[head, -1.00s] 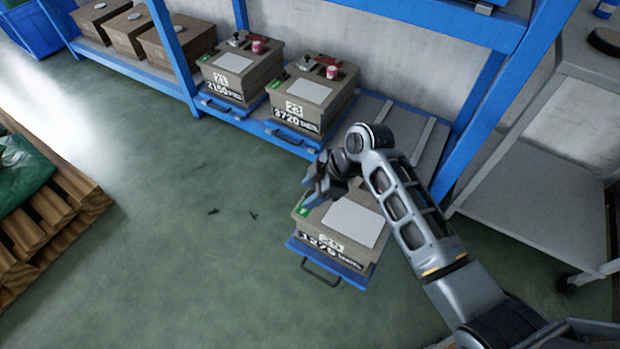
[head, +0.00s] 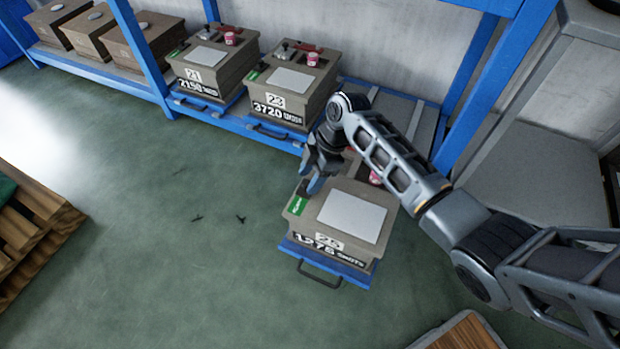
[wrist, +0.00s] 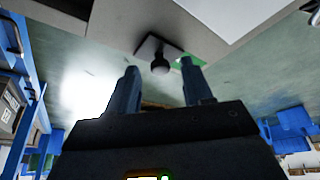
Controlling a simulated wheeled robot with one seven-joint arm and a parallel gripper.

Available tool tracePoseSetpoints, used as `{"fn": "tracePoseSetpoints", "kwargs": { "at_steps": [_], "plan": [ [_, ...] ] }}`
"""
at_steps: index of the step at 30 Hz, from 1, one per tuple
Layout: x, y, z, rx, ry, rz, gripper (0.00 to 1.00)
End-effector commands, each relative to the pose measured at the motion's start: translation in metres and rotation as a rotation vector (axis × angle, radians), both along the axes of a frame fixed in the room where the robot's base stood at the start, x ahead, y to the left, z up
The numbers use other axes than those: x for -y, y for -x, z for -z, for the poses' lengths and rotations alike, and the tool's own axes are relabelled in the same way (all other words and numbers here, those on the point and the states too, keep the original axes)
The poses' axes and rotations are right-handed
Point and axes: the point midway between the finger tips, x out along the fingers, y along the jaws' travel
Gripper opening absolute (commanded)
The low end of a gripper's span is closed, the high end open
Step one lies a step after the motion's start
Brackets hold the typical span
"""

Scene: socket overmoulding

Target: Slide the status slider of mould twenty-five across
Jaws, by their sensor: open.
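Mould twenty-five (head: 365,247), a grey-brown box marked 25, sits on a blue pulled-out tray (head: 335,270). A pale plate covers much of its top. Its status slider is at the top's left edge, with a green strip (head: 297,205) showing. In the wrist view the slider's dark round knob (wrist: 160,66) stands on a dark base, with green beside it. My gripper (head: 314,188) is open and points down at that edge. In the wrist view its two fingers (wrist: 159,72) appear either side of the knob; I cannot tell whether they touch it.
Mould 23 (head: 283,105) and mould 21 (head: 207,75) stand on the blue rack behind. A grey cabinet (head: 540,190) is at the right. A wooden pallet (head: 40,225) lies at the left.

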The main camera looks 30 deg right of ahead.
Motion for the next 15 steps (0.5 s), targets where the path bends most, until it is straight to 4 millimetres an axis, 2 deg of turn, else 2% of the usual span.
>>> {"fn": "tracePoseSetpoints", "kwargs": {
  "at_steps": [10,15],
  "plan": [
    [-0.0016,-0.0003,0.0037,0.001,0.000,0.001,0.49],
    [-0.0015,-0.0003,0.0036,0.001,0.000,0.001,0.33]
  ]
}}
